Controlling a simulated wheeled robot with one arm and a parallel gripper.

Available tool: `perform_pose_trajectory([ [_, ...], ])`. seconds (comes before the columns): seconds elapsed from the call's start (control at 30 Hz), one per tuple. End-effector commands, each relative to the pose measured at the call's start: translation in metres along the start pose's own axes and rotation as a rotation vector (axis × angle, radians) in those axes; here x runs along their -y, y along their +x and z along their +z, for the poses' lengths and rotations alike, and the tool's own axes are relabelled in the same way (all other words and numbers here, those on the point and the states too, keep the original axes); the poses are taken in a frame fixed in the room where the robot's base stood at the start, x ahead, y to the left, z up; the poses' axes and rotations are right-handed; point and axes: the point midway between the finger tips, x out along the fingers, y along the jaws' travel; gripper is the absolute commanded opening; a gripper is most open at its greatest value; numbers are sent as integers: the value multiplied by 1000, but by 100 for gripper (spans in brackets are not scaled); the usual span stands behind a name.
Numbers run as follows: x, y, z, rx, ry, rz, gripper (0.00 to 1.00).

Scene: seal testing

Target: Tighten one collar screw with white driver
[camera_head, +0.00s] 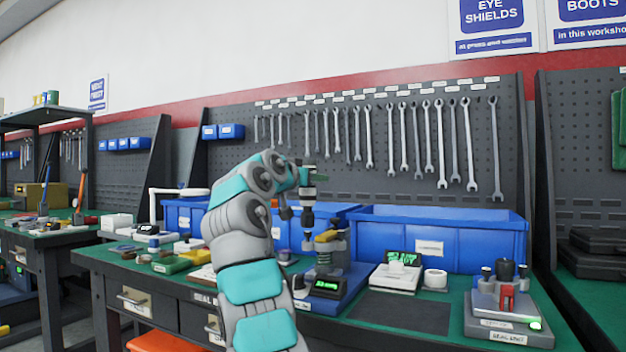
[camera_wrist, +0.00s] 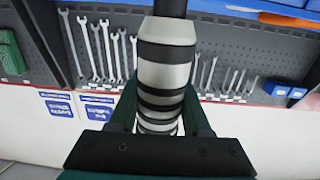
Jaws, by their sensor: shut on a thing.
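My gripper (camera_head: 308,178) is raised over the middle of the bench. It is shut on the white driver, which hangs roughly upright with its dark lower part (camera_head: 308,216) pointing down. In the wrist view the driver's white handle with black bands (camera_wrist: 165,72) sits between the green fingers. Below and close by stands a fixture with a grey column (camera_head: 326,258), a yellow part on top (camera_head: 326,236) and a lit display (camera_head: 327,286). The collar screws are too small to make out. I cannot tell whether the driver's tip touches the fixture.
Blue bins (camera_head: 440,238) stand behind. A white device with a green display (camera_head: 396,272) and a white roll (camera_head: 435,279) are to the right. A grey stand with a red part (camera_head: 508,312) is at the right end. A dark mat (camera_head: 400,312) lies bare in front.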

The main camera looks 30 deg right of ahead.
Motion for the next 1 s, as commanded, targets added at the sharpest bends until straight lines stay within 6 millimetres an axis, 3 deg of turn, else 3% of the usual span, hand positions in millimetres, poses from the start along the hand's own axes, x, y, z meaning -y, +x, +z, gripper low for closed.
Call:
perform_pose_trajectory([
  [1.0, 0, 0, 5, -2, 1, 0, 0],
])
